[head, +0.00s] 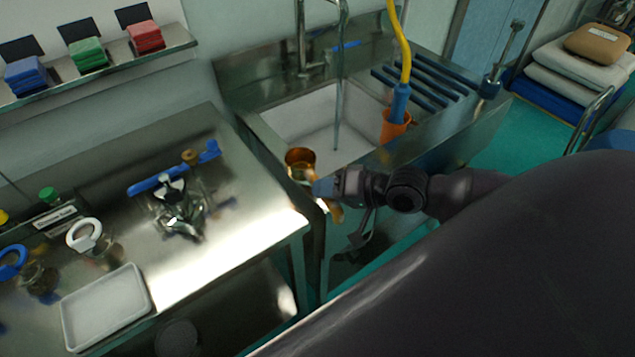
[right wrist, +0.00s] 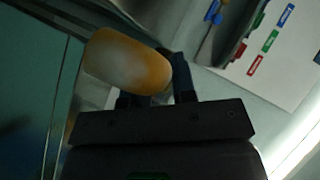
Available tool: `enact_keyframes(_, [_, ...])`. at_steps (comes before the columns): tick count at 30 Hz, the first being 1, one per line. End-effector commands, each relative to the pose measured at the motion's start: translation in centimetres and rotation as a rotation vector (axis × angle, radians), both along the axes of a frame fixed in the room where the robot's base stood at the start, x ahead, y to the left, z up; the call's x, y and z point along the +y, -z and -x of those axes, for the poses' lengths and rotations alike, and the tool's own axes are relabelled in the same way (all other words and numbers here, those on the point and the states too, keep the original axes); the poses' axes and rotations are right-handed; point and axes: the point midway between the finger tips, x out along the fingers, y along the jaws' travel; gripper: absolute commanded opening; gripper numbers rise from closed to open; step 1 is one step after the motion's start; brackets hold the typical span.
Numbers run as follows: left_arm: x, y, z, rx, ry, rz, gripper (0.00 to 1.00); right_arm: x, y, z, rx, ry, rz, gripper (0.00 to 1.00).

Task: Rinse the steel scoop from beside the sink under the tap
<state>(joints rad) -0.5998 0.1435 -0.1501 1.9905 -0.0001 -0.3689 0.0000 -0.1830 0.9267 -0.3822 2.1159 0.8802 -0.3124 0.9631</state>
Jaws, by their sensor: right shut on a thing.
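The scoop (head: 299,157), a round metal cup with a brownish copper tint, is at the sink's near-left rim. My right gripper (head: 322,187) is shut on it, with the fingers around its handle side. A yellowish rounded end sticks out below the gripper; in the right wrist view a blurred orange-and-white rounded piece (right wrist: 128,60) shows at the fingers, probably the handle. The tap (head: 302,35) stands behind the sink basin (head: 300,112). A thin grey line hangs from its spout into the basin, right of the scoop; I cannot tell whether it is water. My left gripper is not in view.
An orange cup (head: 394,127) with a blue nozzle on a yellow hose (head: 404,50) is at the sink's right. Blue drain bars (head: 425,85) lie behind it. The steel table (head: 235,235) at left holds a white tray (head: 105,306) and jars.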

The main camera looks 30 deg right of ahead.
Motion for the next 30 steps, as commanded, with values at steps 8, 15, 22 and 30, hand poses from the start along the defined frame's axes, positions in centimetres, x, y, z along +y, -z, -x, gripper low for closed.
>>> enact_keyframes(8, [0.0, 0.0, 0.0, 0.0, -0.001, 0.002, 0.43, 4.2, -1.5, -1.8, -0.004, 0.06, -0.013, 0.0])
enact_keyframes(15, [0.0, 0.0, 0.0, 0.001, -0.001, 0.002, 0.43, 6.5, -3.4, -3.8, -0.001, 0.192, -0.012, 0.0])
enact_keyframes(22, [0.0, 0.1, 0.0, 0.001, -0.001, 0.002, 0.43, 7.2, -5.4, -5.3, 0.001, 0.367, -0.013, 0.0])
enact_keyframes(30, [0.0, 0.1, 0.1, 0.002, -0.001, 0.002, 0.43, 6.7, -6.9, -5.9, 0.002, 0.572, -0.009, 0.0])
